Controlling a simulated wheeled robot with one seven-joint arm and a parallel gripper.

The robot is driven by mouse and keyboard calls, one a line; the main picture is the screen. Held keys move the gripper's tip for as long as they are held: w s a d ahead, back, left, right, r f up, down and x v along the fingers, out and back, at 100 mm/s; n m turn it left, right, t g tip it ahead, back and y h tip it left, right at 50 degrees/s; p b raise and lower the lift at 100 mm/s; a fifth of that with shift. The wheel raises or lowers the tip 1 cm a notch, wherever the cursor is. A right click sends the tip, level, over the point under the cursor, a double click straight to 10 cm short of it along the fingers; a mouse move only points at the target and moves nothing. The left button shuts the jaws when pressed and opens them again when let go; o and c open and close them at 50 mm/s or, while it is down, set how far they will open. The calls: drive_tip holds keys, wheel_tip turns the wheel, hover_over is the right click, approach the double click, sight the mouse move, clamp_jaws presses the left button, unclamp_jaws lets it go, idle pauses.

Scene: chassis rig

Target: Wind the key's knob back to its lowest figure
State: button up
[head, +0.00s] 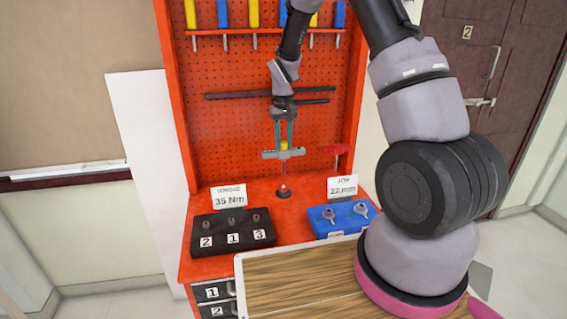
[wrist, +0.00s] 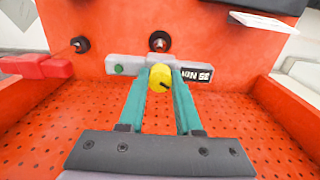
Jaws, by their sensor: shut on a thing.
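The key is a T-shaped tool standing upright on the orange bench, with a grey crossbar (head: 270,154) on a thin shaft and a dark round foot (head: 283,192). Its yellow knob (wrist: 160,78) sits at the middle of the crossbar and carries a dark mark. My gripper (head: 284,142) comes from above, with its teal fingers shut on the knob from both sides; it also shows in the wrist view (wrist: 160,85). A black label (wrist: 197,75) with white letters, seemingly starting "MIN", is on the bar beside the knob. I cannot read a figure. A green dot (wrist: 118,69) is at the bar's other end.
A black block (head: 233,232) marked 2, 1, 3 stands front left, under a card (head: 229,196) reading torque 35 Nm. A blue tray (head: 343,219) stands right, by a card (head: 342,187) reading job 12 mm. The pegboard (head: 230,75) is behind.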

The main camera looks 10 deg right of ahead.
drive_tip(key=n, duration=1.1)
drive_tip(key=o, duration=0.8)
drive_tip(key=shift+o, duration=0.2)
